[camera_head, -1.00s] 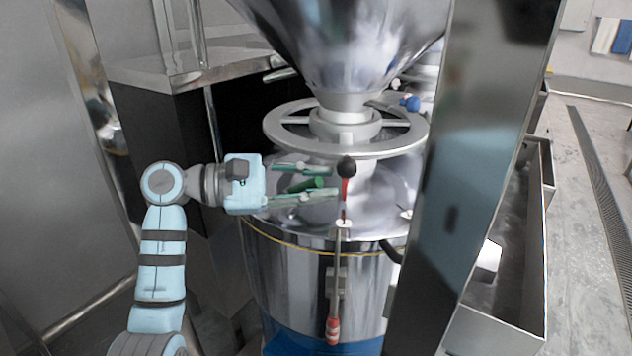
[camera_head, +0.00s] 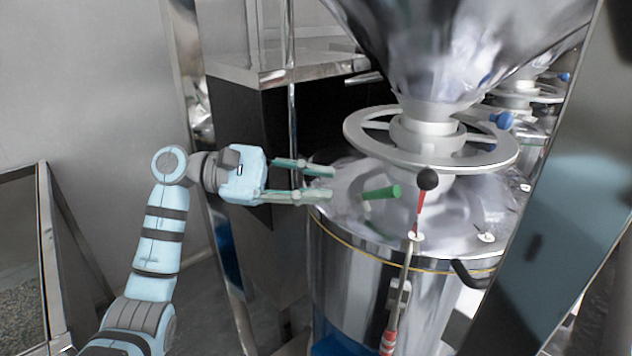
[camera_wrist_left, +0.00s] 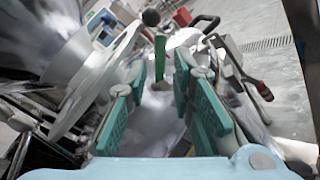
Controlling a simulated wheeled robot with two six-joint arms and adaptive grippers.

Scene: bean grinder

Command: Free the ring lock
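The ring lock appears to belong to the grinder's ring handwheel (camera_head: 360,136), below the steel hopper; which part locks it is not certain. A short green handle (camera_head: 382,192) sticks up from the grinder's shiny lid, below the wheel. My left gripper (camera_head: 331,183) is open and empty, left of the green handle, with its fingertips pointing toward it and a gap between. In the left wrist view, the green handle (camera_wrist_left: 160,58) stands beyond and between the open teal fingers (camera_wrist_left: 160,93). My right gripper is not in view.
A blue knob (camera_head: 502,120) is behind the wheel. A broad steel post (camera_head: 560,220) blocks the right. Floor at left is open beside a steel-framed bin (camera_head: 45,250).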

